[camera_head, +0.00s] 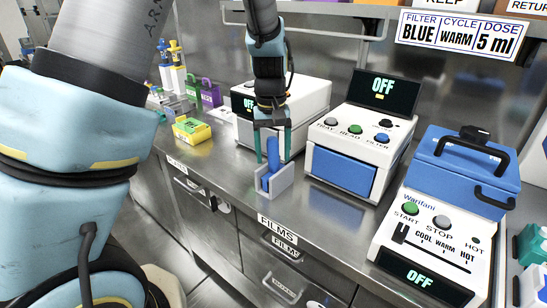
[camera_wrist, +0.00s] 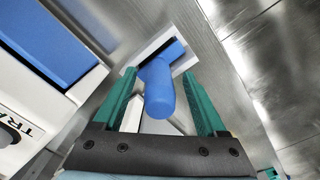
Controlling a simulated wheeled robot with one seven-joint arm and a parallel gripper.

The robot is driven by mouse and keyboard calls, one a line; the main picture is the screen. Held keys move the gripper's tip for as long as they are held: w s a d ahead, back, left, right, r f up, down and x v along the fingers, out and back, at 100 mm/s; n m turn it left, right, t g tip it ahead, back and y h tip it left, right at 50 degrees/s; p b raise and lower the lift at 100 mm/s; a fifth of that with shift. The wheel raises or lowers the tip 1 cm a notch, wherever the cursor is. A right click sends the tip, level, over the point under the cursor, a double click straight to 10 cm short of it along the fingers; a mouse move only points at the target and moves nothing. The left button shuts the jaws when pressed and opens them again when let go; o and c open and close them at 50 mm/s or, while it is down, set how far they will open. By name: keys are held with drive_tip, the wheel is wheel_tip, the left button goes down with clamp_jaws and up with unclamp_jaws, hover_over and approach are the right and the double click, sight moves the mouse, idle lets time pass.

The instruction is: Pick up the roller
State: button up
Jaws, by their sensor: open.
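The roller (camera_head: 273,152) has a blue upright handle and stands in a light grey holder (camera_head: 281,184) near the counter's front edge. In the wrist view the roller's handle (camera_wrist: 160,95) points toward the camera, with the pale holder (camera_wrist: 147,52) behind it. My gripper (camera_head: 273,159) is open, with its green fingers pointing down on either side of the handle. In the wrist view the fingers of my gripper (camera_wrist: 160,74) flank the handle, with gaps visible on both sides. The roller's lower part is mostly hidden in the holder.
A white and blue tray reader (camera_head: 345,170) stands right of the holder. A white machine (camera_head: 310,97) is behind my gripper. A blue-lidded Warifani unit (camera_head: 440,215) is at the far right. A yellow box (camera_head: 191,130) sits to the left. Bare steel counter (camera_head: 225,160) lies left of the holder.

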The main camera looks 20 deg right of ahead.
drive_tip(key=shift+c, duration=0.3)
clamp_jaws()
idle(0.3)
